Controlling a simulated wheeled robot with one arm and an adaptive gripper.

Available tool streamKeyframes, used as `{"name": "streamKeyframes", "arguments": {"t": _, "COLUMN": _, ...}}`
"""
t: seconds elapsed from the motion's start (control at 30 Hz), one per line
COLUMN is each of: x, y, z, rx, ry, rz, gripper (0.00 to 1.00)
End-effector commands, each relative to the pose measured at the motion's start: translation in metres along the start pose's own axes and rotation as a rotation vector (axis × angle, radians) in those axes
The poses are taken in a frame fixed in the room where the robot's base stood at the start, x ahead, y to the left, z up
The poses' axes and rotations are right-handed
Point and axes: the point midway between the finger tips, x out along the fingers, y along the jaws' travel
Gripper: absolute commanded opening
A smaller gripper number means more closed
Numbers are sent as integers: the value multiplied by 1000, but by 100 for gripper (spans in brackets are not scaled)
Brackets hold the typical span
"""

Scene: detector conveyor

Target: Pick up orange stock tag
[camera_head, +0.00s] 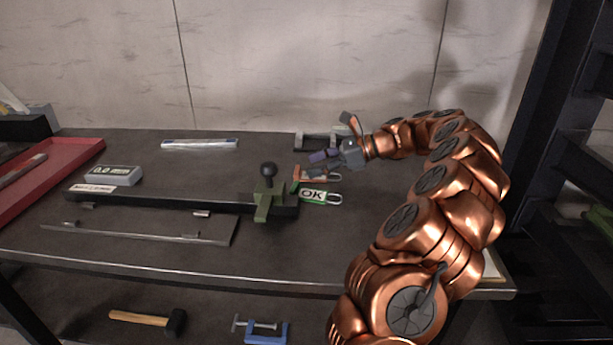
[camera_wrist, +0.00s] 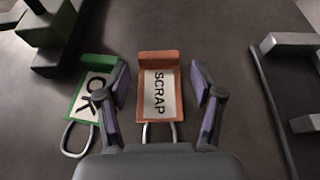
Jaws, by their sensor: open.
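The orange stock tag (camera_wrist: 160,70) reads SCRAP and has a metal loop at its near end. In the wrist view it lies between the two fingers of my gripper (camera_wrist: 160,92), which is open with a finger on either side. I cannot tell how far the fingers are above the table. In the head view the orange tag (camera_head: 309,175) is partly hidden by my gripper (camera_head: 328,160). A green tag (camera_head: 312,196) reading OK lies just in front of it; in the wrist view the green tag (camera_wrist: 92,92) is beside the left finger and partly covered by it.
A green clamp-like fixture with a black knob (camera_head: 269,192) stands left of the tags on a dark bar (camera_head: 160,201). A grey metal bracket (camera_head: 318,138) lies behind. A red tray (camera_head: 75,160) and a grey gauge (camera_head: 114,175) are farther left. Table right of the tags is clear.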

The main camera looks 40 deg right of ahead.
Motion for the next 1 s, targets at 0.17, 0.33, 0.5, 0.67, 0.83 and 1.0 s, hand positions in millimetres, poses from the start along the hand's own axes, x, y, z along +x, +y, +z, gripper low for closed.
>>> {"name": "streamKeyframes", "arguments": {"t": 0.17, "x": 27, "y": 2, "z": -4, "rx": 0, "ry": 0, "rz": 3, "gripper": 67}}
{"name": "streamKeyframes", "arguments": {"t": 0.33, "x": 38, "y": 2, "z": -4, "rx": 0, "ry": 0, "rz": -1, "gripper": 67}}
{"name": "streamKeyframes", "arguments": {"t": 0.5, "x": 37, "y": 1, "z": -3, "rx": 0, "ry": 0, "rz": -3, "gripper": 67}}
{"name": "streamKeyframes", "arguments": {"t": 0.67, "x": 37, "y": 1, "z": -3, "rx": 1, "ry": 0, "rz": -3, "gripper": 51}}
{"name": "streamKeyframes", "arguments": {"t": 0.83, "x": 36, "y": 1, "z": -3, "rx": 1, "ry": 0, "rz": -4, "gripper": 33}}
{"name": "streamKeyframes", "arguments": {"t": 1.0, "x": 36, "y": 1, "z": -3, "rx": 1, "ry": 0, "rz": -4, "gripper": 30}}
